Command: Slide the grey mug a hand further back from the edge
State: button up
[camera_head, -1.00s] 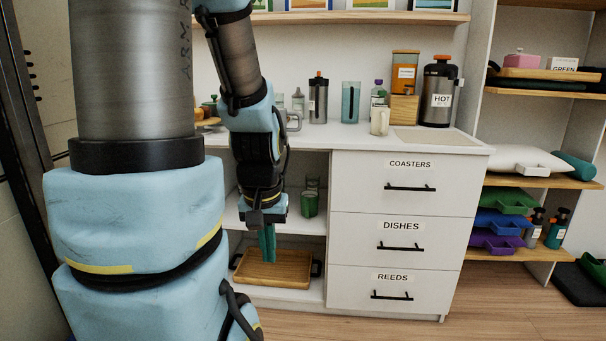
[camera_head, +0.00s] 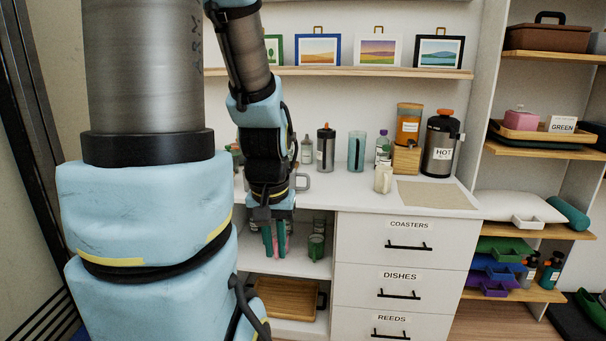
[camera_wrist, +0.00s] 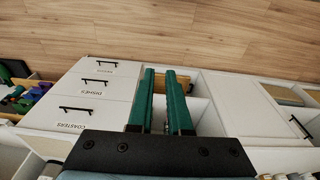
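A grey mug (camera_head: 302,181) stands on the white counter (camera_head: 345,194) in the head view. Its right side and handle show, and my arm hides the rest. My gripper (camera_head: 275,256) hangs fingers down in front of the open shelves, with its tips below the counter top. It is below and left of the mug and apart from it. In the wrist view the two green fingers (camera_wrist: 160,74) stand a little apart with nothing held between them. I cannot see the mug clearly in the wrist view.
A cream mug (camera_head: 383,179), a bottle (camera_head: 326,149), a teal glass (camera_head: 357,151) and a flask labelled HOT (camera_head: 440,144) stand on the counter. A green cup (camera_head: 316,246) and a wooden tray (camera_head: 288,298) are on the shelves below. A beige mat (camera_head: 436,195) lies bare at right.

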aim_at(293, 175)
jog(key=i+l+u, duration=0.2)
jog(key=u, duration=0.9)
jog(key=i+l+u, duration=0.15)
jog(key=l+u, duration=0.2)
jog(key=l, duration=0.25)
jog(key=l+u, duration=0.3)
jog(key=l, duration=0.6)
jog(key=i+l, duration=0.1)
jog(key=l, duration=0.3)
